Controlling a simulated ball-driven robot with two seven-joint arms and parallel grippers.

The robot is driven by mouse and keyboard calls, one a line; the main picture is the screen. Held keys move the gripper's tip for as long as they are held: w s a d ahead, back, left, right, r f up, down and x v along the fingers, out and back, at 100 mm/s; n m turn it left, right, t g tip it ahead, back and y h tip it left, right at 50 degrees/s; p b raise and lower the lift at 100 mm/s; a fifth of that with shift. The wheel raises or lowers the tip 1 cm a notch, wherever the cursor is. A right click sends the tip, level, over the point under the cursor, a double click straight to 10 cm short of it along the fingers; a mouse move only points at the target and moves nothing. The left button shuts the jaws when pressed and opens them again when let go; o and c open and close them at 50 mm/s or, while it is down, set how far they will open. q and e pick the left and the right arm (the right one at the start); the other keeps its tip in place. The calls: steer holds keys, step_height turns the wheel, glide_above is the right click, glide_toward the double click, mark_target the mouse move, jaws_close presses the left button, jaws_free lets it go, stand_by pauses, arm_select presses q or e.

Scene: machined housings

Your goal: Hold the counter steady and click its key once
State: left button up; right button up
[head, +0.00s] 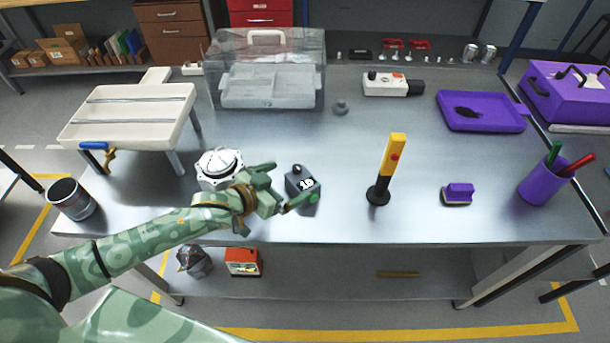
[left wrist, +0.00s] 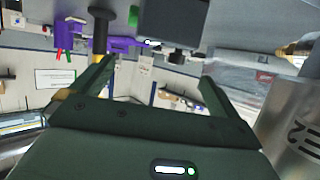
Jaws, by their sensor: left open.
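The counter (head: 301,178) is a small dark grey box on the table near its front edge, with white digits on a black display and a dark knob on top. In the left wrist view the counter (left wrist: 172,22) appears upside down, beyond the open fingers. My left gripper (head: 290,181) is open beside the counter's left side, one finger behind and one reaching along its front. Its fingers also show apart in the left wrist view (left wrist: 158,72), with nothing held. My right gripper is not in view.
A round white housing (head: 219,165) stands close behind my left gripper. A yellow-and-black post (head: 388,170) stands right of the counter, then a purple brush (head: 458,194) and a purple pen cup (head: 543,181). The table between counter and post is clear.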

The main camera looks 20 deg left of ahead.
mark_target(305, 179)
arm_select(q)
steer(key=b+x, duration=0.1)
steer(key=x, duration=0.5)
steer(key=shift+d+f, duration=0.15)
steer(key=shift+f, duration=0.1)
steer(key=shift+w+d+f+b, duration=0.15)
steer(key=shift+w+d+b, duration=0.1)
steer(key=shift+w+b, duration=0.15)
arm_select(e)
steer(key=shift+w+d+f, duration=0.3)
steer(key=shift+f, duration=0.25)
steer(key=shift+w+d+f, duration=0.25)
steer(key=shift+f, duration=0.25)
arm_select(q)
steer(key=c, duration=1.1)
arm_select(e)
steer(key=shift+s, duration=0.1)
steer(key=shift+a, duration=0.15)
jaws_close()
